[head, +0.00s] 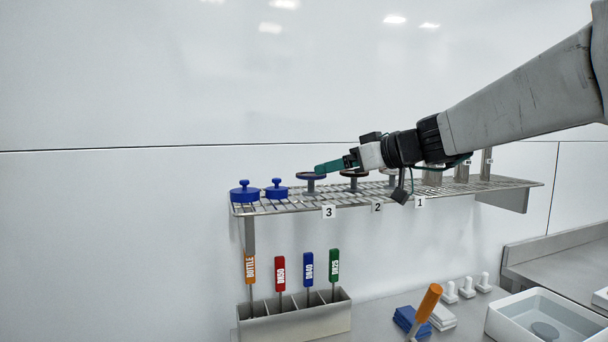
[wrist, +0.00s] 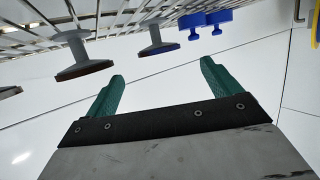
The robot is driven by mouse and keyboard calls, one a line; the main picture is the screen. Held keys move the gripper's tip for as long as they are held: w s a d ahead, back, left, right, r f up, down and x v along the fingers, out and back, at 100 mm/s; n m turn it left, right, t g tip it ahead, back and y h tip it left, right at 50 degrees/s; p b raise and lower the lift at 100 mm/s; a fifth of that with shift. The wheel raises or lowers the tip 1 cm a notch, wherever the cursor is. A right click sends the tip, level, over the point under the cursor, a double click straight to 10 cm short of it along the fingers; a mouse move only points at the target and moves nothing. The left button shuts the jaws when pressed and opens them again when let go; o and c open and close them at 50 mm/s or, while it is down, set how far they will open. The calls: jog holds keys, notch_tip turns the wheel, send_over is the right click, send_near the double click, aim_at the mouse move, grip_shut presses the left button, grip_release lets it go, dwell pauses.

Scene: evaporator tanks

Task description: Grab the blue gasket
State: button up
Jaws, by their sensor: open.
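My gripper (head: 326,166) is open and empty, with green fingers at the height of the fitting tops on the wire shelf. In the wrist view the fingers (wrist: 162,69) stand wide apart with nothing between them. A grey fitting with a dark, slightly bluish disc (head: 311,176) stands near label 3, close to the fingertips; it also shows in the wrist view (wrist: 158,48). Its rim may be the blue gasket, but I cannot tell surely. Another fitting with a brownish-black disc (head: 354,174) stands near label 2, also in the wrist view (wrist: 84,69).
Two bright blue knobbed caps (head: 276,190) stand at the shelf's left end. The wire shelf (head: 290,207) has metal cylinders (head: 461,172) at its right. Below are a holder with coloured handles (head: 300,322), blue pads (head: 408,318) and a white basin (head: 548,314).

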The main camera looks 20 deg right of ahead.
aim_at(312, 174)
jog(key=x, duration=0.7)
jog(key=shift+w+f, duration=0.1)
jog(key=shift+f, duration=0.05)
jog(key=c, duration=1)
